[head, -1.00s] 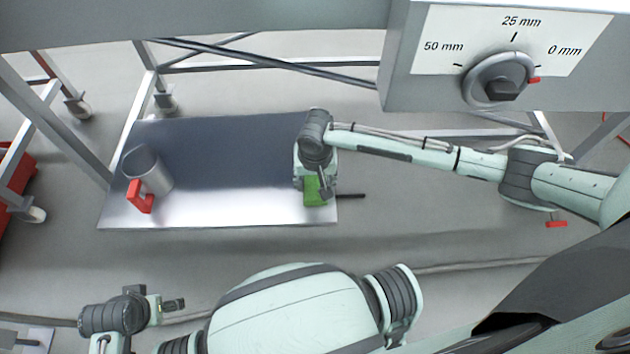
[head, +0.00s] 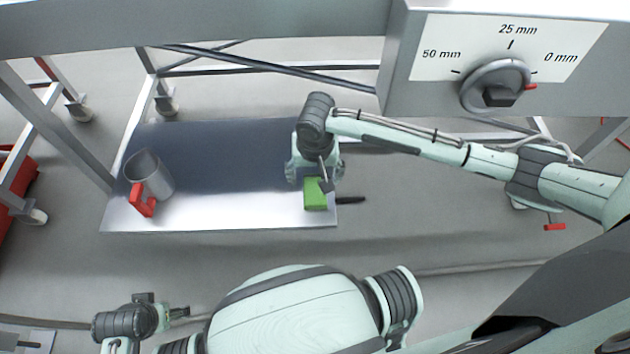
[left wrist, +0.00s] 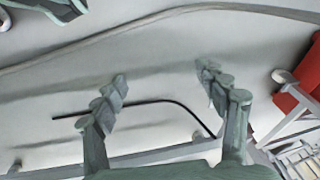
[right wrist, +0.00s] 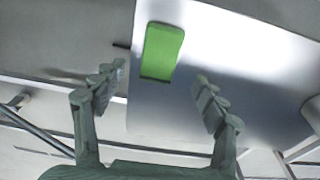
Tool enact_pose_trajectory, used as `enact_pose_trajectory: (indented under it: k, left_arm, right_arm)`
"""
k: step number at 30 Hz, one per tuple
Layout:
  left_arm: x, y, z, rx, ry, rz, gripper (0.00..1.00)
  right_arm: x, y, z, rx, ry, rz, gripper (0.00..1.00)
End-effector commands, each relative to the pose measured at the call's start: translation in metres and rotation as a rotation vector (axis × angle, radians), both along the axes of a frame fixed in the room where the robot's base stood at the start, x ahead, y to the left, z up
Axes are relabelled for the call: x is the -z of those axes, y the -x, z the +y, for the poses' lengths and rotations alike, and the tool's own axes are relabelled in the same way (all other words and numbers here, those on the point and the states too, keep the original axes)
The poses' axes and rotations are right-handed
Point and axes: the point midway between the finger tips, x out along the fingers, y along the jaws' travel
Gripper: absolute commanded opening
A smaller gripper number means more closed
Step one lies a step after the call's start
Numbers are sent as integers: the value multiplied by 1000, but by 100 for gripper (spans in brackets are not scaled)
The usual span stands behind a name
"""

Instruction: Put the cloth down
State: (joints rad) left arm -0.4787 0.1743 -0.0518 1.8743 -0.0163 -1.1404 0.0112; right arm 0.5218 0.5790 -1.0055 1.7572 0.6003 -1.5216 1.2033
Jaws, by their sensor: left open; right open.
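The cloth is a small green folded block (head: 316,194) lying on the right end of the metal shelf, near its front right corner. It also shows in the right wrist view (right wrist: 161,52), on the metal surface, ahead of the fingers. My right gripper (right wrist: 160,86) is open and empty, with a gap between its fingertips and the cloth. In the head view my right gripper (head: 322,180) is just behind and above the cloth and partly covers it. My left gripper (left wrist: 162,85) is open and empty over the floor, away from the shelf.
The metal shelf (head: 220,208) holds a grey mug (head: 150,172) with a red handle at its left end. A dark rod (head: 350,200) sticks out beside the cloth. A dial box (head: 500,85) hangs at the upper right. The shelf's middle is clear.

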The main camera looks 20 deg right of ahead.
Motion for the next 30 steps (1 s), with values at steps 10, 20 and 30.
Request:
enact_pose_trajectory:
  k: [10,20,30]
  left_arm:
    - [16,3,-1,-3,11,7,73]
    - [18,3,-2,-3,12,7,73]
    - [17,3,-2,-3,12,6,73]
  right_arm:
    - [-54,7,2,0,0,0,72]
    - [-58,8,2,1,1,1,72]
    - [-58,8,2,0,0,1,72]
